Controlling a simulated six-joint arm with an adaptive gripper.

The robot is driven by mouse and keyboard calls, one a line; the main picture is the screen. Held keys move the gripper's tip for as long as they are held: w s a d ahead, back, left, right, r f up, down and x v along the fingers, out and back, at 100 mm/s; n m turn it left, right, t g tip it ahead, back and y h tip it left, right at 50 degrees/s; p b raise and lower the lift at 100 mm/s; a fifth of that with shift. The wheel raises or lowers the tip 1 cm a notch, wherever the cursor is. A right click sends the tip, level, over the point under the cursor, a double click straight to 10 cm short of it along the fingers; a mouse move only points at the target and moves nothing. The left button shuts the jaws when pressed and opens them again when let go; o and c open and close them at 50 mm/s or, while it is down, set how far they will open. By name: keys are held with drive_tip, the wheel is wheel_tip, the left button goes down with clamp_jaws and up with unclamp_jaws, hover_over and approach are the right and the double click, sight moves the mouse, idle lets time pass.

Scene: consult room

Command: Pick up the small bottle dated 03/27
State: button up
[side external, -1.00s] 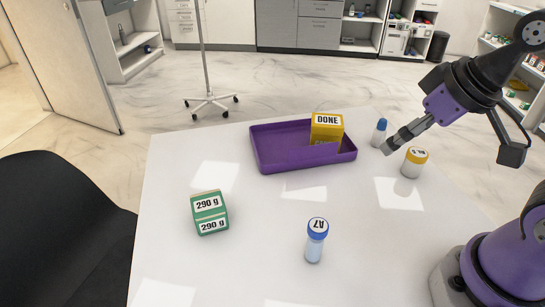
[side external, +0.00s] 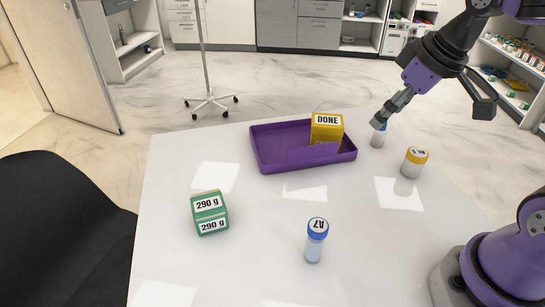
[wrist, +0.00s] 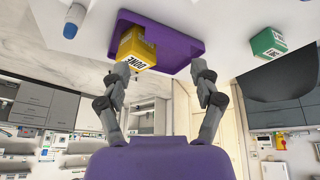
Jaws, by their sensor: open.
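Three small bottles stand on the white table, and I cannot read the date 03/27 on any. One with a blue cap (side external: 378,138) is at the back right, partly hidden by my gripper (side external: 377,122). A yellow-capped bottle (side external: 412,169) stands at the right; the print on its cap is too small to read. A third, blue-capped bottle (side external: 315,247), marked A7, is at the front. In the wrist view my gripper (wrist: 162,72) is open and empty, with a blue-capped bottle (wrist: 76,15) off to its left.
A purple tray (side external: 262,160) holds a yellow box (side external: 326,136) marked DONE, left of my gripper. A green box (side external: 210,218) marked 290 g lies at the front left. The table's (side external: 265,255) middle and front are mostly clear.

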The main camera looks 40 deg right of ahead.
drive_tip(key=w+d+f+n, duration=0.1)
drive_tip(key=w+d+f, duration=0.1)
drive_tip(key=w+d, duration=0.4)
drive_tip(key=n+y, duration=0.2)
approach(380, 134)
drive_tip(key=w, duration=0.1)
drive_tip(key=shift+g, duration=0.4)
drive_tip(key=x, duration=0.2)
drive_tip(key=d+x, duration=0.1)
drive_tip(key=x, duration=0.1)
drive_tip(key=shift+w+f, duration=0.1)
drive_tip(key=shift+f, duration=0.15)
drive_tip(key=x, duration=0.6)
drive_tip(key=shift+w+d, duration=0.15)
drive_tip(key=c, duration=1.2)
